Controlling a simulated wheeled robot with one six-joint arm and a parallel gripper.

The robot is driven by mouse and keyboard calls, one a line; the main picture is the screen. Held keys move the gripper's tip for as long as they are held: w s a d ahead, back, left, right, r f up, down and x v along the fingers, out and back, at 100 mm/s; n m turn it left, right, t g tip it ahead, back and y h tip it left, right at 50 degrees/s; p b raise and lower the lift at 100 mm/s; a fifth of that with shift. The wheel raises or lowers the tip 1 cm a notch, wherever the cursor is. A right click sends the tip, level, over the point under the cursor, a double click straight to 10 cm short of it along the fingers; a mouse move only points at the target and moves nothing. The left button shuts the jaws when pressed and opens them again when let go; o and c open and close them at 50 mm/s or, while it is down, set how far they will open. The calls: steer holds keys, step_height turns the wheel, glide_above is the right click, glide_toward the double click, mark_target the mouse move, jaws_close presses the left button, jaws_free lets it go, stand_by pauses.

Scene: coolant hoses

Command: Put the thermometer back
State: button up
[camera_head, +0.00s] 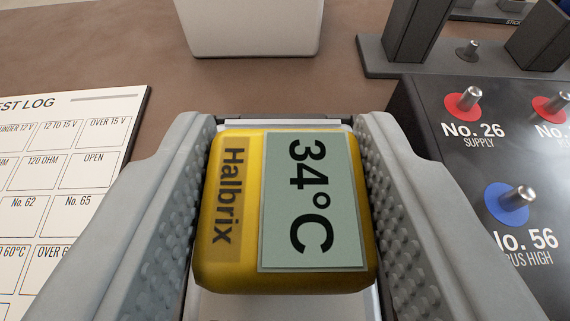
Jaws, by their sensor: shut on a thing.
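The thermometer (230,275) is a yellow block with a grey-green display reading 34°C and the name Halbrix on its face. Its text runs sideways in the picture. My gripper (287,205) is shut on it, with one grey studded finger against each side. The thermometer's underside and whatever lies directly below it are mostly hidden.
A test log board (70,180) with printed cells lies at the left. A black panel (440,150) with red and blue terminals, No. 26 and No. 56, stands at the right. A grey holder (400,65) with uprights is behind it. A white container (250,25) stands at the back on the brown surface (100,55).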

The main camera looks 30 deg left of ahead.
mark_target(281, 192)
step_height(281, 192, up, 9)
steer(key=shift+f, duration=0.1)
stand_by(0.3)
steer(key=s+a+f+n+g+y, duration=0.1)
steer(key=s+a+n, duration=0.1)
steer(key=s+a, duration=0.6)
steer(key=s+a+f+n+g+y, duration=0.15)
steer(key=s+a, duration=0.25)
steer(key=a, duration=0.7)
steer(key=s+a+f+n+g+y, duration=0.15)
steer(key=s+a, duration=0.35)
steer(key=a, duration=0.5)
steer(key=f, duration=1)
steer(key=shift+s, duration=0.2)
steer(key=shift+f, duration=0.1)
steer(key=o, duration=1)
